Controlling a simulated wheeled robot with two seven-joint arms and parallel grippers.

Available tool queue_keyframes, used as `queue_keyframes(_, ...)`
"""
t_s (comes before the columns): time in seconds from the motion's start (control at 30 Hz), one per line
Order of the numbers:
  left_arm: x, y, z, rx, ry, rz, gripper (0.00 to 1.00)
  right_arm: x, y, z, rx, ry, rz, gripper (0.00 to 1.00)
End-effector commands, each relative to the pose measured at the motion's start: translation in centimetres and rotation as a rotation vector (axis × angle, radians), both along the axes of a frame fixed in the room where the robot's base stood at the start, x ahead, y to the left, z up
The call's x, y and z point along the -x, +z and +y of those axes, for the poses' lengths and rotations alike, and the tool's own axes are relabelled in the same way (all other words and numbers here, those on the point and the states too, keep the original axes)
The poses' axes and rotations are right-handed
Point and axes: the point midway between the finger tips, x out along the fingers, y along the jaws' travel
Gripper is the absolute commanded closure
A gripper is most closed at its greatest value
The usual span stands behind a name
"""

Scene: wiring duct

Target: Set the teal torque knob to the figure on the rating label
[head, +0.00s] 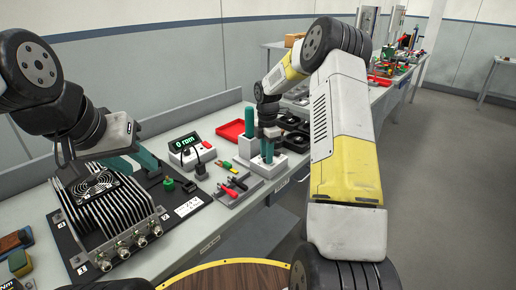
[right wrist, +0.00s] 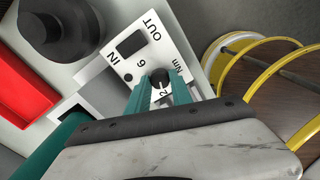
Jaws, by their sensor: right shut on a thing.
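My right gripper (right wrist: 160,85) points down over a white panel (right wrist: 178,50) marked IN, OUT, 6, 2 and Nm. Its teal fingers are shut on the torque knob (right wrist: 159,75), whose dark round top shows between the fingertips. The fingers hide its sides, so its setting cannot be read. In the head view the right gripper (head: 268,154) is at the grey block near the bench's front edge. My left gripper (head: 108,166) is open and empty above the finned unit (head: 110,208). A white label (head: 188,207) lies on the unit's black plate, its print too small to read.
A teal cylinder (head: 247,145) stands left of the right gripper. Also on the bench are a box with a green "0 rpm" display (head: 184,143), a red tray (head: 231,131), red-handled items (head: 233,187) and a green round part (head: 168,184). A yellow-rimmed round top (head: 235,276) is in front.

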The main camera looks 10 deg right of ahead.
Motion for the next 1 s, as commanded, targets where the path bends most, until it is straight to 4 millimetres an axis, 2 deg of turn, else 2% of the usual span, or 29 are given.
queue_keyframes(0.27,0.0,0.0,0.0,0.0,0.0,0.0,0.64,-0.03,0.05,0.02,0.0,-0.036,-0.001,1.0)
queue_keyframes(0.47,0.0,0.0,0.0,0.0,0.0,0.0,0.64,-0.05,0.07,0.05,0.001,-0.138,-0.001,1.0)
queue_keyframes(1.0,0.0,0.0,0.0,0.0,0.0,0.0,0.64,-0.1,0.09,0.08,0.0,-0.631,-0.002,1.0)
